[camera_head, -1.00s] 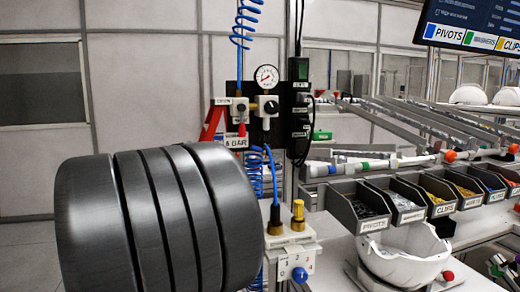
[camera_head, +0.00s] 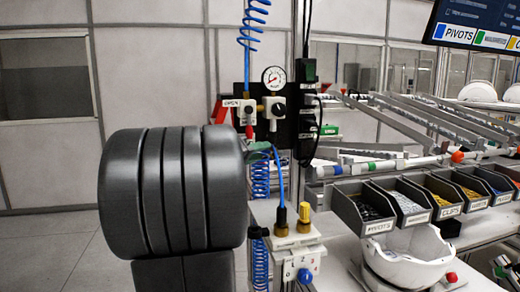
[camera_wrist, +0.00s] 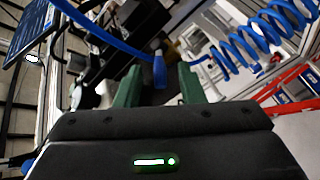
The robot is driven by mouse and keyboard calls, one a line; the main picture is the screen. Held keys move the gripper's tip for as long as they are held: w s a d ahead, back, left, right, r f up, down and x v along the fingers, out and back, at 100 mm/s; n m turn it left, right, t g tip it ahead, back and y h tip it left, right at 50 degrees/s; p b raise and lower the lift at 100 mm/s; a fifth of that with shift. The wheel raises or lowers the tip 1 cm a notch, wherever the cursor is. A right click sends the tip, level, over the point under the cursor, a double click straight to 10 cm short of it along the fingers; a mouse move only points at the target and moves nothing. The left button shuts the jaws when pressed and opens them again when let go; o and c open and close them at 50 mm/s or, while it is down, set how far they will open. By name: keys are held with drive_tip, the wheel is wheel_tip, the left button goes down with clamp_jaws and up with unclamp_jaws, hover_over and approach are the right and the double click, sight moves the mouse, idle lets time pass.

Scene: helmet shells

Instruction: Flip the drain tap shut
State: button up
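A black valve panel (camera_head: 292,130) stands at the middle of the head view, with a round gauge (camera_head: 274,79). Below the gauge are a white unit with a black knob (camera_head: 277,108) and, to its left, a small valve by an "OPEN" label (camera_head: 238,103), with red below it. I cannot tell for sure which part is the drain tap. My gripper (camera_head: 259,152) shows small and green just below these valves, partly hidden by my arm. In the wrist view my gripper (camera_wrist: 159,88) has its green fingers apart. A blue hose end (camera_wrist: 159,70) shows between or beyond them, with clear gaps either side.
A coiled blue hose (camera_head: 260,178) hangs below the panel. A white box with gold fittings (camera_head: 304,222) stands to its right. Farther right are parts bins (camera_head: 378,222) and a white helmet shell (camera_head: 408,258). The floor at left (camera_head: 50,250) is clear.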

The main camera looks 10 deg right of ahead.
drive_tip(key=shift+w+d, duration=0.25)
drive_tip(key=shift+d, duration=0.2)
clamp_jaws()
drive_tip(key=f+b, duration=0.1)
drive_tip(key=b, duration=0.3)
drive_tip(key=shift+h+b, duration=0.3)
drive_tip(key=shift+h, duration=0.1)
drive_tip(key=f+n+t+h+b, duration=0.1)
drive_tip(key=n+t+h+b, duration=0.1)
drive_tip(key=b, duration=0.8)
drive_tip(key=shift+f, duration=0.1)
drive_tip(key=shift+a+n+t+b, duration=0.1)
drive_tip(key=shift+n+t+b, duration=0.25)
drive_tip(key=shift+b, duration=0.8)
